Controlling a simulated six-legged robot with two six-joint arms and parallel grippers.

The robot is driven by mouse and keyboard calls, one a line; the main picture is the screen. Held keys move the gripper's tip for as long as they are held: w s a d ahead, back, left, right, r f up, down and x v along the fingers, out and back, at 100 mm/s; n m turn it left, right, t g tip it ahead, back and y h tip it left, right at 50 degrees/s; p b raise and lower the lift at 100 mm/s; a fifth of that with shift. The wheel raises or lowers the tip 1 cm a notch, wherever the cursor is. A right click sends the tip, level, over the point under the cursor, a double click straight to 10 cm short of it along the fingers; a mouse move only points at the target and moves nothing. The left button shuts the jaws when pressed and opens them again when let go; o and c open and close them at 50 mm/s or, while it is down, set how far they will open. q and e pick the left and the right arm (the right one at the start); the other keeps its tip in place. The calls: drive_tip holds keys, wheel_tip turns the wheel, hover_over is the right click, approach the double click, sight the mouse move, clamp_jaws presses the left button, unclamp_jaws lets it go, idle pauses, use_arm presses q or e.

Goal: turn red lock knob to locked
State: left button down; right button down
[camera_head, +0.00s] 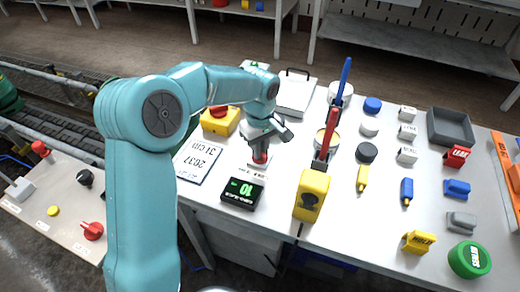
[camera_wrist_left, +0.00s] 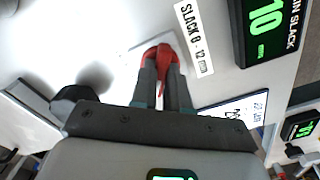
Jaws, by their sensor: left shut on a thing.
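My left gripper (camera_head: 260,146) reaches down to the table, its two fingers shut on a red knob (camera_head: 260,157). The knob sits on a small white plate just behind the black box with the green display. In the left wrist view the red knob (camera_wrist_left: 152,54) shows between and around the dark fingertips, which hide part of it. Its turn position is hard to read. My right gripper is not in view.
The black display box (camera_head: 242,192) reads 10 and stands close in front of the knob. A printed card (camera_head: 198,160) lies to the left, a yellow block (camera_head: 311,194) to the right. A yellow box with a red top (camera_head: 220,121) stands behind.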

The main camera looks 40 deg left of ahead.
use_arm(q)
drive_tip(key=n, duration=0.3)
drive_tip(key=shift+n+b, duration=0.3)
drive_tip(key=shift+b, duration=0.1)
drive_tip(key=shift+r+n+b, duration=0.1)
drive_tip(key=shift+n+b, duration=0.2)
drive_tip(key=shift+n, duration=1.4)
drive_tip(key=shift+w, duration=0.1)
drive_tip(key=c, duration=1.1)
unclamp_jaws()
wheel_tip(320, 180, up, 16)
drive_tip(key=p, duration=0.3)
drive_tip(key=shift+r, duration=0.15)
